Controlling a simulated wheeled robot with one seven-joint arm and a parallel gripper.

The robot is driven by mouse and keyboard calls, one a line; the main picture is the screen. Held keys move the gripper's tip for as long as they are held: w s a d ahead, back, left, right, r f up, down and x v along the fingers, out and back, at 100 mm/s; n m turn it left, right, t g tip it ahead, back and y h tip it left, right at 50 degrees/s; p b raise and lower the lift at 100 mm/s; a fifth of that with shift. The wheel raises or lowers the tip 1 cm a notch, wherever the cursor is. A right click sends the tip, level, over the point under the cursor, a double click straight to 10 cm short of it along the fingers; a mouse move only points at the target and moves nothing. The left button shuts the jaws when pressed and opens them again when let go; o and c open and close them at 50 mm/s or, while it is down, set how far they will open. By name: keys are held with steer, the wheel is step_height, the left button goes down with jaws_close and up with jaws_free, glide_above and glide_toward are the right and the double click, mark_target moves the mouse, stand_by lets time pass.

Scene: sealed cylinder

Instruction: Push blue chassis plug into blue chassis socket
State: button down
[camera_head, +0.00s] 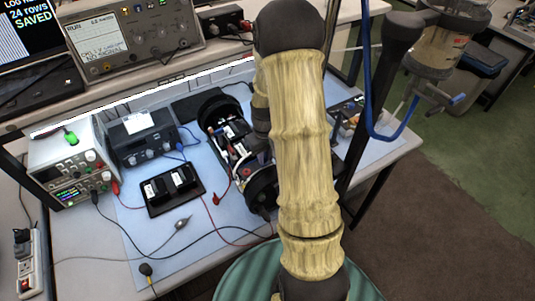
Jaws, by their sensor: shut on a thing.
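The open black cylinder chassis (217,112) lies on the blue mat, with wires and boards showing inside it. My arm in its tan cover stands in front of the chassis and hides its right part. My gripper (250,156) shows only partly, at the chassis's open middle, below the dark wrist. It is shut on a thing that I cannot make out. I cannot tell the blue chassis plug or the blue chassis socket apart inside the chassis. A blue plug (180,147) with a blue lead is at the front of the dark bench instrument.
A black tray (173,189) with dark modules lies left of the chassis. The dark instrument (146,141) and a white power supply (70,163) stand further left. Loose red and black leads cross the blue mat (150,232). An oscilloscope (130,37) is on the shelf behind.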

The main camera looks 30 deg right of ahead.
mark_target(266, 154)
steer(key=shift+f+b, duration=0.45)
steer(key=shift+f, duration=0.2)
steer(key=c, duration=1.2)
jaws_free()
steer(key=shift+c, duration=0.2)
step_height(266, 154, up, 17)
steer(key=b, duration=0.3)
steer(key=shift+r, duration=0.2)
steer(key=shift+s, duration=0.1)
steer(key=s+a+f+t, duration=0.2)
steer(key=s+a+f, duration=0.5)
steer(key=s+a, duration=0.4)
steer(key=shift+s+a+f, duration=0.3)
steer(key=shift+a, duration=0.65)
